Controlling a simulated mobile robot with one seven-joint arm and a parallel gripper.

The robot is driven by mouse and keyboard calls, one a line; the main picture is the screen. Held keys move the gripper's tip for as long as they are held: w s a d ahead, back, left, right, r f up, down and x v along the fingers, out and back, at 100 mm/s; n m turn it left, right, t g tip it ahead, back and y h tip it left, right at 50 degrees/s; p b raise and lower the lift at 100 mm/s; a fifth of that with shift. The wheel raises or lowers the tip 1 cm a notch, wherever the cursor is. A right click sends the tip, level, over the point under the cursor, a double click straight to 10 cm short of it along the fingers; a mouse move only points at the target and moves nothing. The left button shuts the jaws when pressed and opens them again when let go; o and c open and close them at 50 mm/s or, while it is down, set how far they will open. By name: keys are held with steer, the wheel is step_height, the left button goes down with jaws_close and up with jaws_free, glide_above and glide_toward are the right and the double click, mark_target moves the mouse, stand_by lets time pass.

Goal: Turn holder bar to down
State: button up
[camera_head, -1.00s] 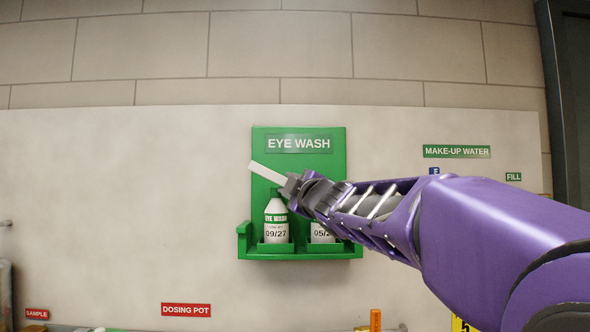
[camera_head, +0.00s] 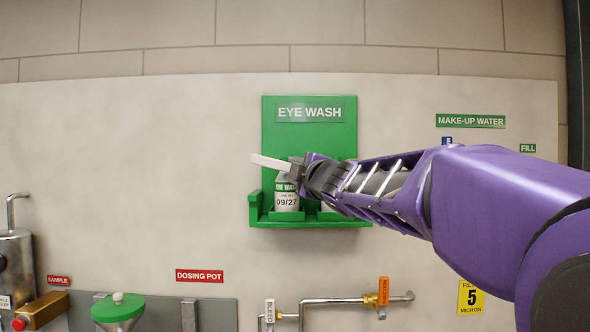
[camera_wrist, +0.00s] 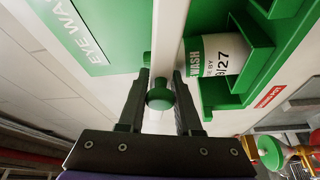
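The holder bar (camera_head: 270,162) is a pale flat bar in front of the green eye wash station (camera_head: 348,118). It points left in the head view, tilted slightly, its left end higher. My gripper (camera_head: 296,171) is at its right part, in front of the bottles. In the wrist view, the bar (camera_wrist: 171,35) runs up from between the fingers of my gripper (camera_wrist: 161,78). A round green knob (camera_wrist: 160,96) sits between the fingers and nearly fills the gap. The fingers look shut on the bar, though the contact itself is partly hidden.
An eye wash bottle (camera_head: 286,198) stands in the green shelf (camera_head: 300,223) just below the gripper; a second bottle is mostly hidden by my arm. Pipes (camera_head: 340,301), a green funnel (camera_head: 118,309) and a steel vessel (camera_head: 14,262) are lower down. The wall to the left is clear.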

steer(key=o, duration=0.4)
steer(key=shift+c, duration=0.2)
